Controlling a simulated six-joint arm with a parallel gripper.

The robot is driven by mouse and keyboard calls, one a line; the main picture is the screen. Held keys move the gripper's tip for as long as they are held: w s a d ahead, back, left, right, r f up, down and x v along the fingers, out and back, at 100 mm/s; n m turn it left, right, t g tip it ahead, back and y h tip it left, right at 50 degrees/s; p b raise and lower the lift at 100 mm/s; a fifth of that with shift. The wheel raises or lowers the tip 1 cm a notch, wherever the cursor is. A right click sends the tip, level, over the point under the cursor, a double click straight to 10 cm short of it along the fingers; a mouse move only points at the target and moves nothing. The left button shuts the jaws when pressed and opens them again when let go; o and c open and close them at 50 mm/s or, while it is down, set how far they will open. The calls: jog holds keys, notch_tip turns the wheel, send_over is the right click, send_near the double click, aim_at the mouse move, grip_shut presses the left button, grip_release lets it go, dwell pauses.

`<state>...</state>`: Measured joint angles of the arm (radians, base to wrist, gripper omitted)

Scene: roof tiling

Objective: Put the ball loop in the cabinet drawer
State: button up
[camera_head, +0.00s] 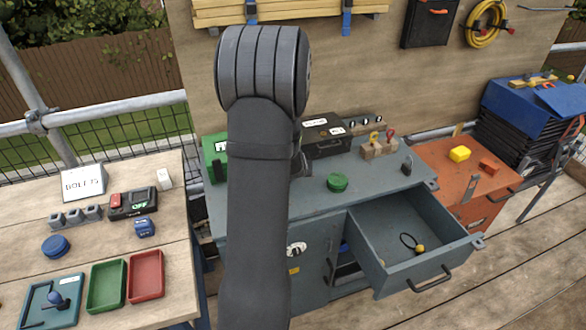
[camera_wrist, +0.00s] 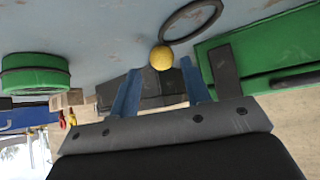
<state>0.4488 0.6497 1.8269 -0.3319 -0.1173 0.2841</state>
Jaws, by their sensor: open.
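In the wrist view, a ball loop lies on the grey-blue cabinet top: a yellow ball (camera_wrist: 161,57) with a dark ring (camera_wrist: 192,20). My gripper (camera_wrist: 158,67) has two blue fingers, apart, with the ball showing between their tips; I cannot tell whether they touch it. The arm hides my gripper and this loop in the head view. The cabinet drawer (camera_head: 390,217) is pulled open at the right of the cabinet (camera_head: 308,224). Another ball loop (camera_head: 420,248), a dark ring with a yellow ball, lies inside the drawer.
A green box (camera_wrist: 275,42) and a green round container (camera_wrist: 35,72) flank the gripper in the wrist view. A black case (camera_head: 325,140) and a wooden key block (camera_head: 379,148) stand at the back of the cabinet top. Trays lie on the left bench.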

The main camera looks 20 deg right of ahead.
jog(key=v, duration=0.9)
jog(key=shift+o, duration=0.6)
jog(key=shift+s+r, duration=0.15)
jog(key=shift+a, duration=0.1)
